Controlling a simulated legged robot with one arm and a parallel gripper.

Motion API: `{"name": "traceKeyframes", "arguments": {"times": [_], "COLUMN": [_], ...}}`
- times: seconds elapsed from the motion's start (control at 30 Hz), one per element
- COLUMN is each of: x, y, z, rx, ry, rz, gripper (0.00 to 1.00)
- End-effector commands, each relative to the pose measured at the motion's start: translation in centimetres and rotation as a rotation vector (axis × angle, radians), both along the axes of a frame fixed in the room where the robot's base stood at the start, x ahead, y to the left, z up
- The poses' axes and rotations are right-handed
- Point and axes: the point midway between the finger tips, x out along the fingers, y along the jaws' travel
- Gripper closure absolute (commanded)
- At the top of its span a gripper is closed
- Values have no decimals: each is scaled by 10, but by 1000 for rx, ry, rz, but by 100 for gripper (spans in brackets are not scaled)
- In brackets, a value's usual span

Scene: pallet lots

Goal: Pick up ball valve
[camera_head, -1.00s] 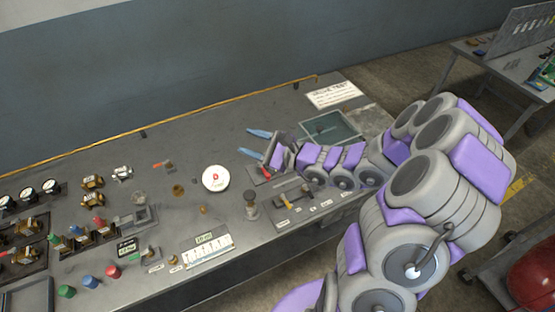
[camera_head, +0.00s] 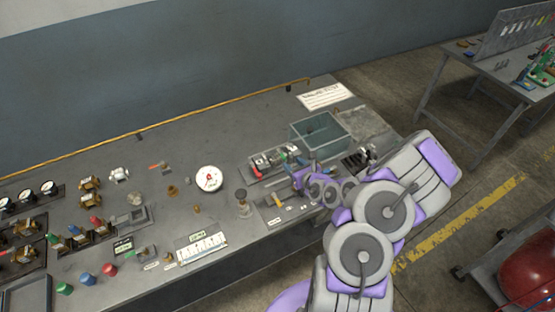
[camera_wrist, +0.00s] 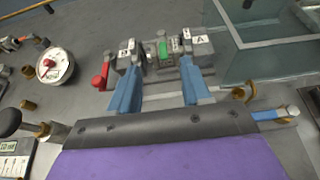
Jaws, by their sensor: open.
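My gripper (camera_wrist: 160,88) is open, its two blue fingers apart with nothing held between them. In the wrist view the fingers point at a grey metal fixture (camera_wrist: 158,72) with blocks marked A and B and a green piece in the middle. A red handle (camera_wrist: 101,77) sticks out at its left. The same fixture shows in the head view (camera_head: 266,163), just beyond my gripper (camera_head: 291,163). Brass valves with coloured handles (camera_head: 97,224) stand in a rack at the far left. I cannot tell which piece is the ball valve.
A glass-sided bin (camera_head: 321,132) stands right of the fixture. A round white gauge (camera_head: 209,179) lies to its left. A paper sign (camera_head: 324,95) lies behind. Dials, buttons and small fittings crowd the bench's left; its back strip is mostly clear.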

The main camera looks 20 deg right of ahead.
Motion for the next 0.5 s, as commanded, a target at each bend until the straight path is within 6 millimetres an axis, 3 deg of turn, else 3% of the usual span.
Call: {"name": "traceKeyframes", "arguments": {"times": [0.5], "x": [67], "y": [4], "z": [-29], "rx": [-3], "ry": [0], "rz": [4], "gripper": [52]}}
